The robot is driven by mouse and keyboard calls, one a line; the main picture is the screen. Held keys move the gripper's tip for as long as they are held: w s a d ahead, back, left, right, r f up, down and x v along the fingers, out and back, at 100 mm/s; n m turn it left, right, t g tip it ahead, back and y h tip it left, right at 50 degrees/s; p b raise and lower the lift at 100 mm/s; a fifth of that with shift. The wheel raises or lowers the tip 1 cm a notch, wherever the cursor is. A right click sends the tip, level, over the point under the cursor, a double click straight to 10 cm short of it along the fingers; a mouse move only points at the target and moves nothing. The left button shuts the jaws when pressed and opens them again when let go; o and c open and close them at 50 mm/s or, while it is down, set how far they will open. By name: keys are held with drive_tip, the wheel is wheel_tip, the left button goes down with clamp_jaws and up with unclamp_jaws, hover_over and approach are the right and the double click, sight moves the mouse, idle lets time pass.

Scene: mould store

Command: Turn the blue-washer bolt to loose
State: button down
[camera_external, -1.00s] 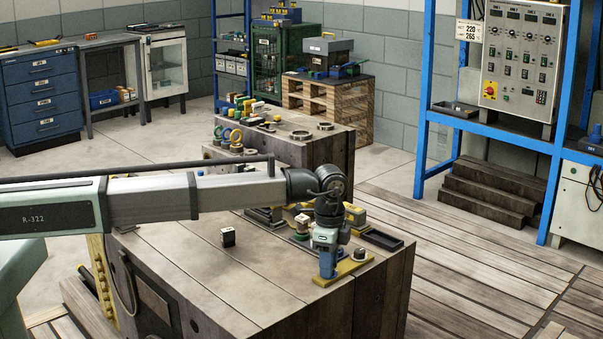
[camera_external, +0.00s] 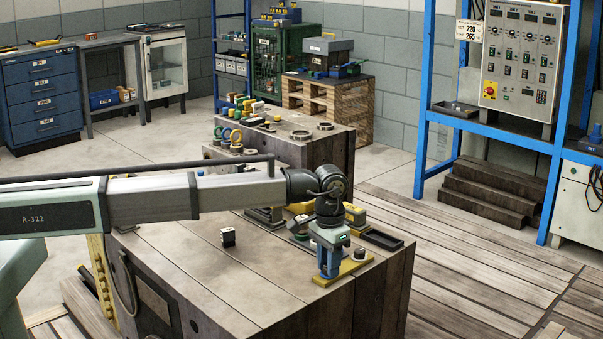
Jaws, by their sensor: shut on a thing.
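My gripper (camera_external: 328,270) points down over the left end of a yellow plate (camera_external: 349,268) at the near corner of the wooden bench. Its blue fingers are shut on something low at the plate. That something stands where a bolt would be, but the fingers hide it, so I cannot see a blue washer or the bolt's marking. A second bolt (camera_external: 360,255) with a pale top stands on the right end of the plate, apart from the gripper.
A black tray (camera_external: 384,240) lies behind the plate. Several small parts crowd behind my gripper. The bench's left and front areas are clear.

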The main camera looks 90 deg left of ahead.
drive_tip(key=n, duration=0.7)
drive_tip(key=shift+f, duration=0.1)
drive_tip(key=n, duration=0.7)
drive_tip(key=shift+n, duration=0.3)
drive_tip(key=n, duration=0.3)
drive_tip(key=shift+n, duration=0.3)
drive_tip(key=n, duration=0.3)
drive_tip(key=shift+n, duration=0.3)
drive_tip(key=n, duration=0.6)
drive_tip(key=shift+n, duration=0.4)
